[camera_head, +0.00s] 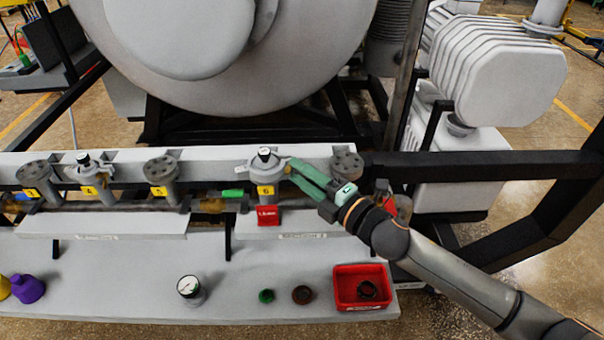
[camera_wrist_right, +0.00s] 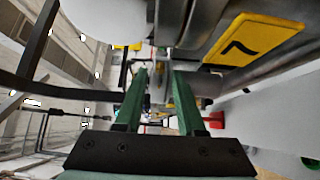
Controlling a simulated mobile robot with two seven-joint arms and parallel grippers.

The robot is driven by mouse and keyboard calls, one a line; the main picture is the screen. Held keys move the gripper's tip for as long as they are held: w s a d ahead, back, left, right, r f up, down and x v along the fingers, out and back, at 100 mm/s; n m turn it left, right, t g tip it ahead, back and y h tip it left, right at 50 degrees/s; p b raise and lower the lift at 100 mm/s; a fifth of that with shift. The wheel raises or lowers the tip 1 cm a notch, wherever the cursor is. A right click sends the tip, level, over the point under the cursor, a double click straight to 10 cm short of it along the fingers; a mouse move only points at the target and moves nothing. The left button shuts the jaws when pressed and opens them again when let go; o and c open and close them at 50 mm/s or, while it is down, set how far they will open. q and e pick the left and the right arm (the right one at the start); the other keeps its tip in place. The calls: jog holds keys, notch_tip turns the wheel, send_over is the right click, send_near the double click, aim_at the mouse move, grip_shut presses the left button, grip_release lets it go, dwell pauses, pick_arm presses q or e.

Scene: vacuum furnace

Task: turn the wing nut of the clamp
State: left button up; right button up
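The grey clamp (camera_head: 262,170) sits on the port with the yellow label 6, under a small black-topped gauge. My right gripper (camera_head: 293,168) reaches in from the right, its green fingertips at the right side of this clamp. In the wrist view the two green fingers (camera_wrist_right: 160,72) stand apart, with a narrow grey part (camera_wrist_right: 158,88) in the gap between them. The fingers do not visibly press on it. The wing nut is too small and too covered by the fingers to make out clearly. My left gripper is not in view.
A capped port (camera_head: 346,165) stands right behind my right gripper. A red tag (camera_head: 268,215) hangs below port 6. On the lower shelf are a loose gauge (camera_head: 189,288), a green ring (camera_head: 266,296), a brown ring (camera_head: 302,294) and a red bin (camera_head: 361,286). A black frame bar (camera_head: 480,164) runs right.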

grip_shut()
jog(key=shift+f, duration=0.1)
dwell(0.3)
